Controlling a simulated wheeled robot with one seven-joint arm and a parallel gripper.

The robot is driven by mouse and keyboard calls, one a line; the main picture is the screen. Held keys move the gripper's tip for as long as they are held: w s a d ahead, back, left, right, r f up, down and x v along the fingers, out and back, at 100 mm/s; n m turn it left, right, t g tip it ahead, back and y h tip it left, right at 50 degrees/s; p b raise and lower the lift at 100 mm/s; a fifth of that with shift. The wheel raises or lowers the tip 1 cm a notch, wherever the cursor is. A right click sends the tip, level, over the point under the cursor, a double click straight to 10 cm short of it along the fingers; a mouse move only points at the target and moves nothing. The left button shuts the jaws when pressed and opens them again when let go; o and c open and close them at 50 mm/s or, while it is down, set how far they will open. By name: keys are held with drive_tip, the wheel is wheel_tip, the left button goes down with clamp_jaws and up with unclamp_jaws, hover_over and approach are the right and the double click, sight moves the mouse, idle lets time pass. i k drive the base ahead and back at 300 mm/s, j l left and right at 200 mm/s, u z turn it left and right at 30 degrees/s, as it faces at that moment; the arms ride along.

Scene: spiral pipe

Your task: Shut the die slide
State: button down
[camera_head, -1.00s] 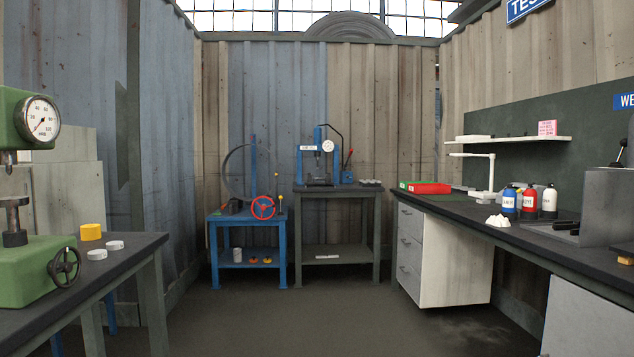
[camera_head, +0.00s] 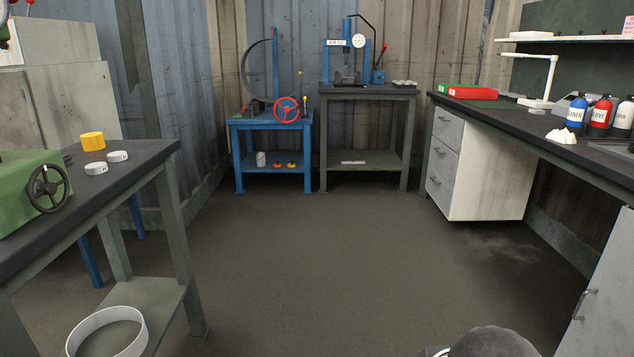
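I cannot make out a part that is clearly the die slide. A blue bench (camera_head: 271,124) at the back carries a machine with a red handwheel (camera_head: 287,110), a blue upright (camera_head: 275,62) and a thin grey curved strip (camera_head: 245,70). To its right, a blue press (camera_head: 348,62) with a round white gauge (camera_head: 358,41) stands on a grey table (camera_head: 368,91). Their small parts are too far away to read. My gripper is not in view; only a dark rounded part, probably of my arm, shows at the bottom edge.
Open floor (camera_head: 330,250) lies ahead. On the left, a dark-topped table (camera_head: 100,200) bears a green machine (camera_head: 28,192) and a yellow block (camera_head: 92,141); a pale ring (camera_head: 108,314) lies on its shelf. A long workbench (camera_head: 520,122) with a white drawer cabinet (camera_head: 487,180) lines the right.

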sight(358, 78)
drive_tip(key=i, duration=4.65)
